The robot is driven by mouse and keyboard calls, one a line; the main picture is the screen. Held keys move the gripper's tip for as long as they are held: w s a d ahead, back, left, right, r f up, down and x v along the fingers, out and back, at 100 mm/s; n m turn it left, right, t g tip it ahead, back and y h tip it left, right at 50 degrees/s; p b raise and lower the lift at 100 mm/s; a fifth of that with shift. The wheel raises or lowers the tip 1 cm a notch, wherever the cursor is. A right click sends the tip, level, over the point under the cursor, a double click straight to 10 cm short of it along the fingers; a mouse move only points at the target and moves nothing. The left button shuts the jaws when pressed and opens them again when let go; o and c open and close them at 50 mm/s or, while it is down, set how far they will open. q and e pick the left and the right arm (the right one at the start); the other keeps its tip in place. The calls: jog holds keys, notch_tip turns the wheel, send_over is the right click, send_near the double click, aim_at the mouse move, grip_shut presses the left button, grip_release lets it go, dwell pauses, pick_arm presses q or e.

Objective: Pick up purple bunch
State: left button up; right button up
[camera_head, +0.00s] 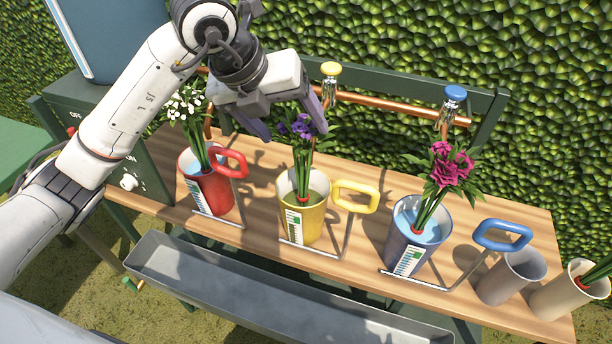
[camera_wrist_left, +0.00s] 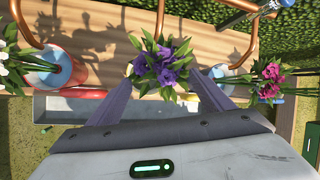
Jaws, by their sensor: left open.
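The purple bunch (camera_head: 301,133) stands upright in the yellow cup (camera_head: 305,222) in the middle of the bench, its stems going down into the cup. My left gripper (camera_head: 290,128) is open at the flower heads, with one finger on each side of them in the head view. In the left wrist view the purple bunch (camera_wrist_left: 164,66) shows between and just beyond the two fingers (camera_wrist_left: 168,88). Whether a finger touches the petals I cannot tell. The yellow cup is mostly hidden in the wrist view. My right gripper is not in view.
A red cup (camera_head: 205,190) with white flowers stands left, and a blue cup (camera_head: 412,240) with pink flowers (camera_head: 446,172) stands right. Two plain cups (camera_head: 511,277) are at the right end. Copper pipe (camera_head: 400,107) with taps runs behind. A grey trough (camera_head: 270,300) lies in front.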

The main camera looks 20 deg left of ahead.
aim_at(293, 130)
pick_arm(q)
jog(key=x, duration=0.3)
jog(key=shift+w+a+f, duration=0.1)
jog(key=shift+w+f, duration=0.2)
jog(key=shift+f, duration=0.05)
jog(key=shift+p+x, duration=0.5)
jog(key=shift+x, duration=2.65)
jog(key=shift+w+r, duration=0.1)
jog(key=shift+w, duration=0.1)
jog(key=shift+c, duration=0.3)
